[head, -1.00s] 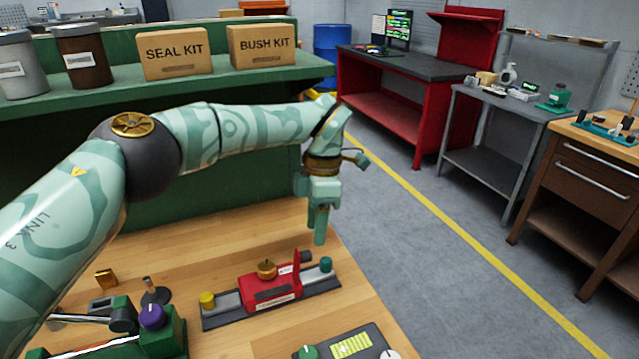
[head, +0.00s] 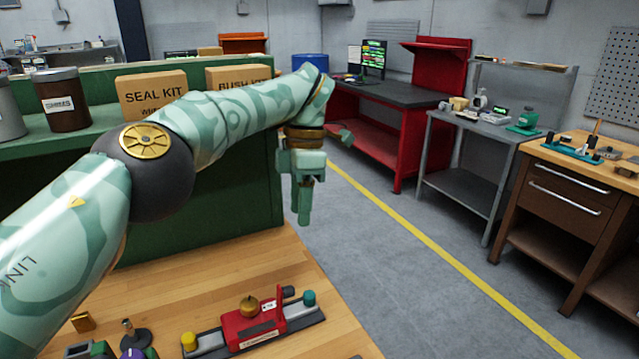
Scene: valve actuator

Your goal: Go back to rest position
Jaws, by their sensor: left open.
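My left gripper (head: 305,205) hangs in the air, pointing down, above and beyond the far right part of the wooden bench top. It is open and holds nothing that I can see. The red valve actuator (head: 252,325) with a brass knob sits on a dark rail on the bench, below the gripper and apart from it. A yellow cap is at its left end and a teal cap at its right end. My right gripper is out of view.
A green shelf (head: 215,85) behind the bench bears a SEAL KIT box (head: 150,93), a BUSH KIT box (head: 238,77) and a brown canister (head: 62,100). My arm passes in front of the boxes. Small parts lie at the bench's lower left. Open grey floor (head: 400,270) lies to the right.

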